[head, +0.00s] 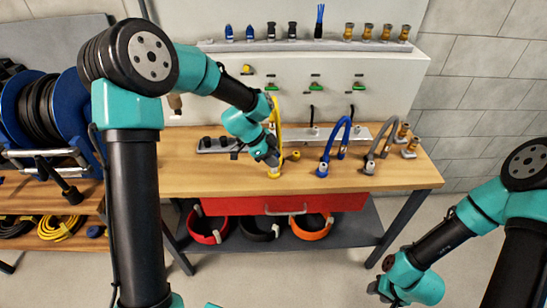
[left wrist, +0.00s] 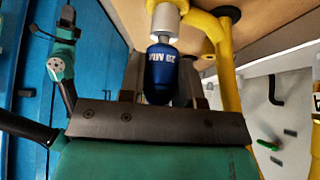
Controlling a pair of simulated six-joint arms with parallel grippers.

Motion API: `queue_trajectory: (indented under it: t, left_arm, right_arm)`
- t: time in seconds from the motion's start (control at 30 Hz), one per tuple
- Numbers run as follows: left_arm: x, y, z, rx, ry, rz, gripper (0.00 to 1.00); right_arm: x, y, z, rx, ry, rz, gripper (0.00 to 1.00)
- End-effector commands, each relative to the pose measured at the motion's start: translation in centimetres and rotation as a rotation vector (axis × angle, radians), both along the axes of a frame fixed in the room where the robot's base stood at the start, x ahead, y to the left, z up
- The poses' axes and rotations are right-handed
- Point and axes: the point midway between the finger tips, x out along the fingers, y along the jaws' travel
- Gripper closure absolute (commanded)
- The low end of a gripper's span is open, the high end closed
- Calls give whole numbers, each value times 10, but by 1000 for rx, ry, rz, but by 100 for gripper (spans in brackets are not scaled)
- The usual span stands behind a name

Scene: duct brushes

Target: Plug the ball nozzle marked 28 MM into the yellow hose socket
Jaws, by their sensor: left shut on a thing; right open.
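My left gripper (head: 268,160) is at the yellow hose (head: 278,115) on the bench. In the left wrist view my left gripper (left wrist: 160,100) is shut on a blue nozzle (left wrist: 160,75) with white lettering that appears upside down; its number is hard to read. A pale metal cylinder (left wrist: 165,22) sits in line with the nozzle, against a yellow collar (left wrist: 172,4). I cannot tell whether the nozzle is seated. The yellow hose (left wrist: 231,85) curves beside it. My right gripper (head: 385,287) is open and empty at the lower right, away from the bench.
A blue hose (head: 341,128) and a grey hose (head: 387,135) stand right of the yellow one. Several nozzles line the shelf (head: 300,46) above. A small yellow fitting (head: 292,156) lies close to the left gripper. The bench's front strip (head: 220,180) is clear.

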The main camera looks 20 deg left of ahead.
Motion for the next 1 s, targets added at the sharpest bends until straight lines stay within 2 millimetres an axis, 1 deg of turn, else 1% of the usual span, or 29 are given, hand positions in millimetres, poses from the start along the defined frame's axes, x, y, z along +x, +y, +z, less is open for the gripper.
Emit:
queue_trajectory:
  t: [0.57,0.6,0.87,1.0]
  left_arm:
    - [0,0,-9,0,0,0,90]
    - [0,0,-9,0,-1,0,65]
    - [0,0,-9,0,0,0,40]
    - [0,0,-9,0,0,0,39]
  right_arm:
    - [0,0,0,0,0,0,57]
    - [0,0,0,0,0,0,57]
    - [0,0,0,0,0,0,57]
    - [0,0,0,0,0,0,57]
